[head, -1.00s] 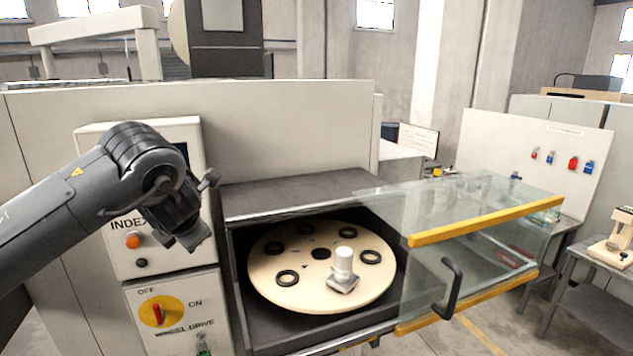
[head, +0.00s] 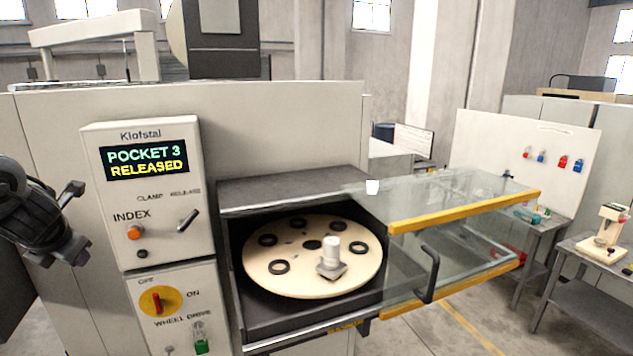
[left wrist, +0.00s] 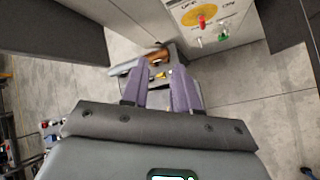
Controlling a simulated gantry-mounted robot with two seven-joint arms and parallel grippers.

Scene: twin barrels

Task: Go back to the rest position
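My left gripper (head: 74,222) is at the left edge of the head view, beside the control panel (head: 155,215) and clear of it. In the left wrist view its two purple fingers (left wrist: 160,84) stand apart with nothing between them, over the floor. My right gripper is in neither view. The panel's display (head: 145,160) reads "POCKET 3 RELEASED". The clamp lever (head: 188,220) slants up toward the RELEASE side. A white cylinder on a grey base (head: 331,250) stands on the cream round wheel (head: 275,282).
The glass door (head: 455,215) with yellow rails juts out at the right of the wheel opening. The red drive switch (head: 158,302) is below the index panel. In the left wrist view, a cart or tray with an orange item (left wrist: 158,56) lies beyond the fingers.

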